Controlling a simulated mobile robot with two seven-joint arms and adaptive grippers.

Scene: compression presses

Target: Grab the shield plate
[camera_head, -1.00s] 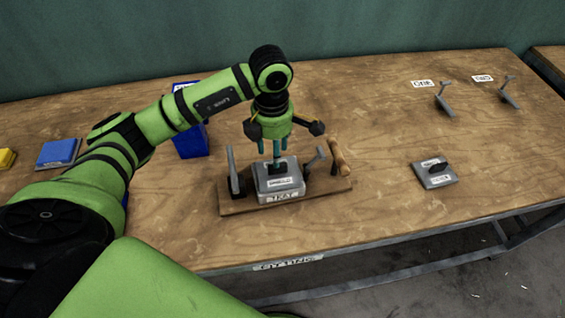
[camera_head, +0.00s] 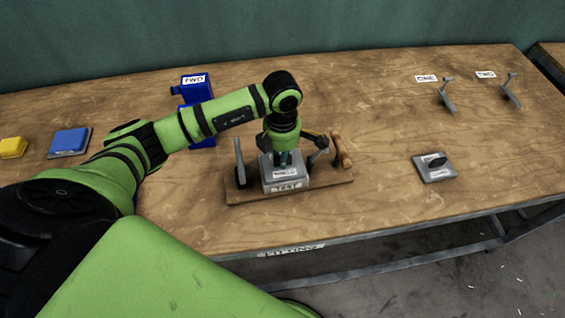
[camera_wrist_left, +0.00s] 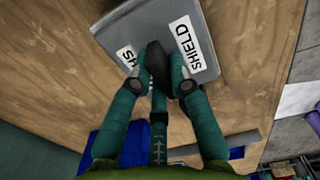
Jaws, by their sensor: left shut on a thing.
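The shield plate (camera_wrist_left: 197,28) is a grey square plate with white SHIELD labels and a black handle (camera_wrist_left: 155,60). In the left wrist view the two teal fingers of my left gripper (camera_wrist_left: 164,75) are shut on that handle. In the head view my left gripper (camera_head: 284,157) points down onto a grey block with the plate (camera_head: 268,174) at its top, on a wooden board (camera_head: 240,195). The gripper hides part of the plate's top. Whether the plate is clear of what lies under it cannot be told. My right gripper is in neither view.
Upright grey levers (camera_head: 239,163) flank the block, with a wooden handle (camera_head: 342,152) to the right. Another grey plate with a black handle (camera_head: 434,168) lies at right.

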